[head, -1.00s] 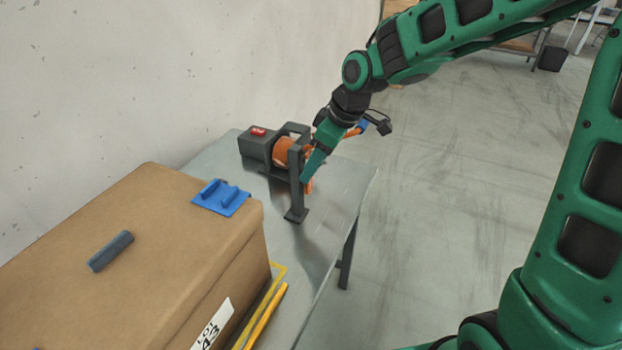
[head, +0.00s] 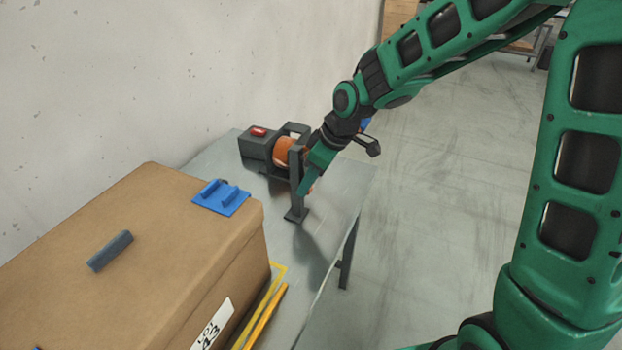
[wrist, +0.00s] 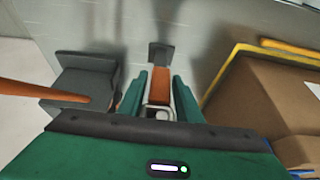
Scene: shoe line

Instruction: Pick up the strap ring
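The strap ring (wrist: 161,113) seems to be the small pale metal loop beside an orange strap piece (wrist: 186,95), low between my fingers in the wrist view. My gripper (wrist: 161,76) has its two green fingers apart, one on each side of the loop and strap piece. I cannot see either finger clearly pressing on the ring. In the head view my gripper (head: 302,192) points down beside the dark upright post of the strap stand (head: 296,168). It hides the ring there. The orange strap spool (head: 285,152) sits in the stand behind.
A dark box with a red button (head: 258,131) joins the stand on the metal table (head: 345,185). A large cardboard box (head: 100,220) stands at the left, with a blue bracket (head: 222,198) and a grey bar (head: 110,251) on top. Floor right of the table is clear.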

